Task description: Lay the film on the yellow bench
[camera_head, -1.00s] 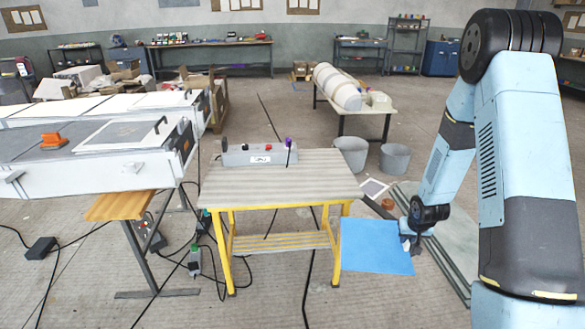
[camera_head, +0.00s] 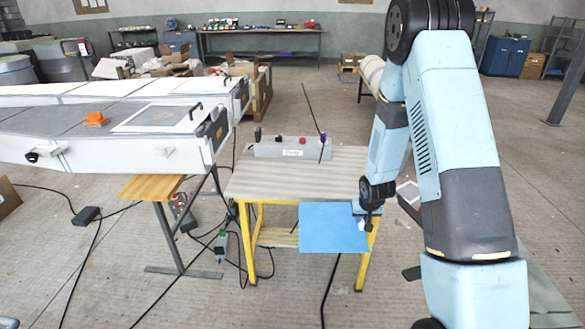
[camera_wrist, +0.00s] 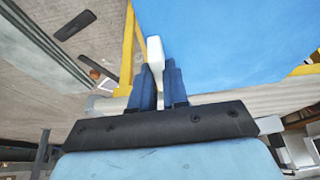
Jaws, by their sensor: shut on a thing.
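The film is a flat blue sheet (camera_head: 333,228) that shows in front of the yellow bench's near edge in the head view. The yellow bench (camera_head: 290,178) has a grey striped top and yellow legs. My gripper (camera_head: 368,218) is at the film's right edge, near the bench's right front corner. In the wrist view my gripper (camera_wrist: 160,80) is shut on a small white piece at the edge of the blue film (camera_wrist: 220,40). The film covers part of the bench's front and lower shelf. I cannot tell its exact height against the bench top.
A grey control box (camera_head: 293,147) with knobs stands along the bench's back edge. Cables lie on the floor. The front of the bench top is clear.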

